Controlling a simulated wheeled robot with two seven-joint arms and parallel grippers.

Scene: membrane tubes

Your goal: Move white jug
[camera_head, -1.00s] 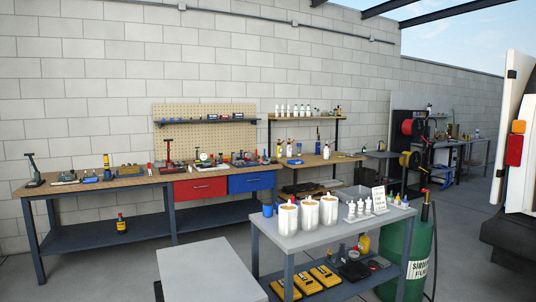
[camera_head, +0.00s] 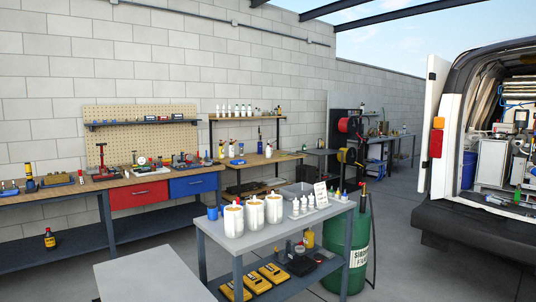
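Several white cylindrical containers stand on the grey cart top; three large ones are in a row, the left one (camera_head: 234,220), the middle one (camera_head: 255,213) and the right one (camera_head: 274,208). They have tan tops and stand upright. I cannot tell whether any of them is the white jug. Neither of my grippers shows in the head view.
A green drum (camera_head: 347,252) stands against the cart's right end. A low grey surface (camera_head: 150,274) is in the near foreground. A long workbench (camera_head: 70,192) lines the wall. An open van (camera_head: 480,222) is at right, with clear floor (camera_head: 405,205) before it.

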